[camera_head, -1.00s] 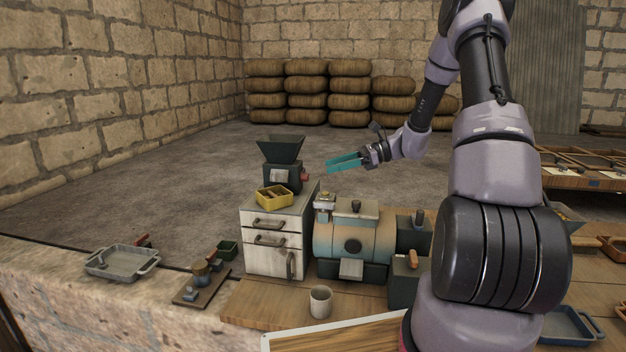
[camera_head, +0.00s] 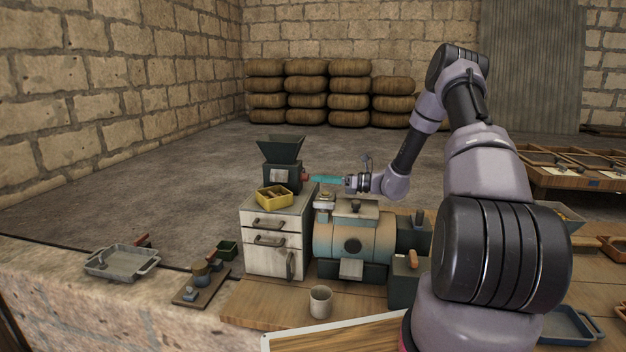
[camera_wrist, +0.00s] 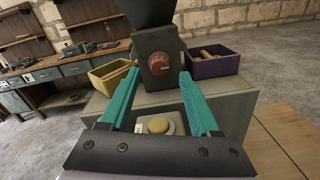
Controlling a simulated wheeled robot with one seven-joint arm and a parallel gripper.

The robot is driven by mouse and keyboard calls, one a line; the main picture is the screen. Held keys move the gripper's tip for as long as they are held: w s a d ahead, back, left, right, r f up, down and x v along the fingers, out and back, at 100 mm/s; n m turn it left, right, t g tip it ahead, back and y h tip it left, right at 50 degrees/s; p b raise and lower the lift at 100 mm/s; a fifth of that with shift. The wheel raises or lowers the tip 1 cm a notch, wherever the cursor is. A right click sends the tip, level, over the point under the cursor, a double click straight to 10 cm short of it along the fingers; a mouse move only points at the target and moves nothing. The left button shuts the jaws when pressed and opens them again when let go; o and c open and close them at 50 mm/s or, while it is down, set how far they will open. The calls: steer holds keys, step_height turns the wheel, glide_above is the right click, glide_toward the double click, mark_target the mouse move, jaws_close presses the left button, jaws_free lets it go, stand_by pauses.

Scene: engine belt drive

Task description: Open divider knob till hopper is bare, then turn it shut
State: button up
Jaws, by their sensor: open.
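The divider (camera_head: 282,177) is a dark box with a flared hopper (camera_head: 281,149) on top, standing on the white drawer cabinet (camera_head: 272,240). Its red knob (camera_wrist: 159,63) faces me in the wrist view, between and beyond my fingertips; it also shows at the divider's right side in the head view (camera_head: 306,178). My gripper (camera_wrist: 157,75) is open, its teal fingers pointing at the knob from the right, with nothing between them. I cannot tell whether the fingertips touch anything. The inside of the hopper is hidden.
A yellow tray (camera_wrist: 111,76) and a purple tray (camera_wrist: 213,63) holding something flank the divider. The engine (camera_head: 350,240) stands right of the cabinet, below my gripper. A cup (camera_head: 320,300) stands in front. Open floor lies behind.

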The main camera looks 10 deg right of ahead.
mark_target(308, 178)
steer(key=shift+x, duration=1.5)
jaws_close()
